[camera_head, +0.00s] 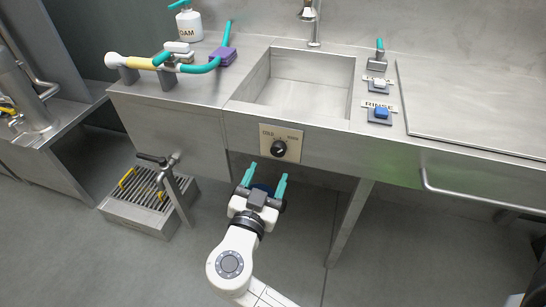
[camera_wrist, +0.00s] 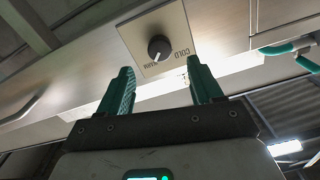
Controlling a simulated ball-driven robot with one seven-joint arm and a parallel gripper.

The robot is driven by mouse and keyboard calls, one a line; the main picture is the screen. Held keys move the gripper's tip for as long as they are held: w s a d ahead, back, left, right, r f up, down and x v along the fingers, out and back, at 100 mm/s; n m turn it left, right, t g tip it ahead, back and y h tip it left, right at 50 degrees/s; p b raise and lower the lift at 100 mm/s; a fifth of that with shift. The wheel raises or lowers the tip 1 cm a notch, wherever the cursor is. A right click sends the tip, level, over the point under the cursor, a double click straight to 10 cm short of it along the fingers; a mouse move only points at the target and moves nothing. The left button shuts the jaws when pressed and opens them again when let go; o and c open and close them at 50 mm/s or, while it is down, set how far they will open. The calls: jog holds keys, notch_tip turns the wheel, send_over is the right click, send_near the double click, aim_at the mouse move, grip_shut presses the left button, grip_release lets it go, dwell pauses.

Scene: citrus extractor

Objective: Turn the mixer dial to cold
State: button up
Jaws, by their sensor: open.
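The mixer dial (camera_head: 278,148) is a round black knob on a beige plate (camera_head: 294,144) on the front of the sink counter. COLD is printed at the plate's left and a second word, hard to read here, at its right. The dial also shows in the wrist view (camera_wrist: 160,48), where the plate appears turned over and the words COLD and WARM show. A pale mark is on the knob. My gripper (camera_head: 266,179), with teal fingers, is open and empty below the dial. In the wrist view my gripper (camera_wrist: 160,85) has the dial beyond and between its fingertips, apart from them.
The sink basin (camera_head: 268,96) is above the dial. White and blue buttons (camera_head: 382,112) sit at its right. A teal-handled tool (camera_head: 222,54) lies on the left counter. A metal bar handle (camera_head: 480,200) is at the right. A grated metal box (camera_head: 150,190) stands on the floor at left.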

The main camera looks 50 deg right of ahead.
aim_at(277, 153)
jog(key=x, duration=0.7)
jog(key=shift+w+d, duration=0.1)
jog(key=shift+d, duration=0.3)
jog(key=c, duration=1.1)
jog(key=shift+o, duration=0.2)
